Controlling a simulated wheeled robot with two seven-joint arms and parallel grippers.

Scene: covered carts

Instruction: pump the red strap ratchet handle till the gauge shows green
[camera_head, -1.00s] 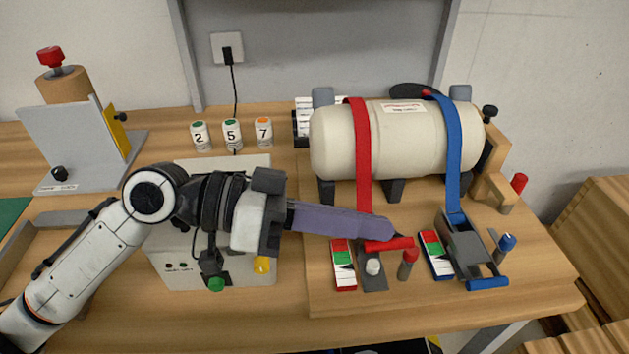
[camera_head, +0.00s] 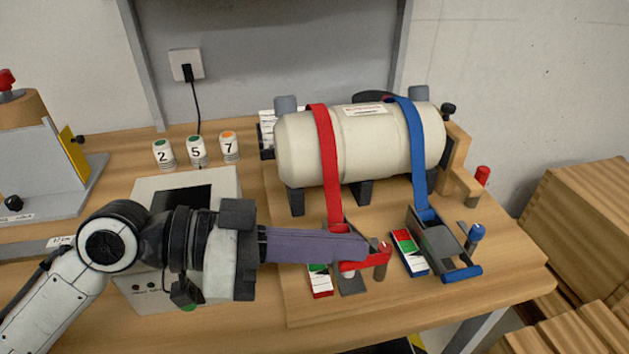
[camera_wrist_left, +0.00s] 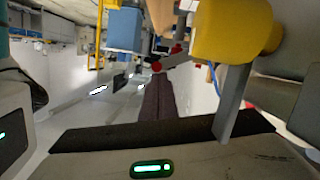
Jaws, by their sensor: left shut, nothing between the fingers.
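The red strap (camera_head: 327,150) runs over the cream tank (camera_head: 290,150) down to its ratchet. The ratchet's red handle (camera_head: 352,267) lies at the fingertips of my left gripper (camera_head: 367,249). The long purple fingers are shut with nothing between them and lie over the ratchet, touching or just above the handle; I cannot tell which. They also show in the left wrist view (camera_wrist_left: 157,100), with small red parts beyond their tips. The red strap's gauge (camera_head: 320,283) is partly covered by the fingers; its green band shows, but I cannot read its pointer. My right gripper is not in view.
A red-topped post (camera_head: 381,265) stands close to the fingertips. To the right are the blue strap (camera_head: 414,150), its ratchet (camera_head: 440,245), its gauge (camera_head: 408,251) and a blue-topped post (camera_head: 474,236). Numbered canisters (camera_head: 196,152) stand behind my arm. The board's front strip is clear.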

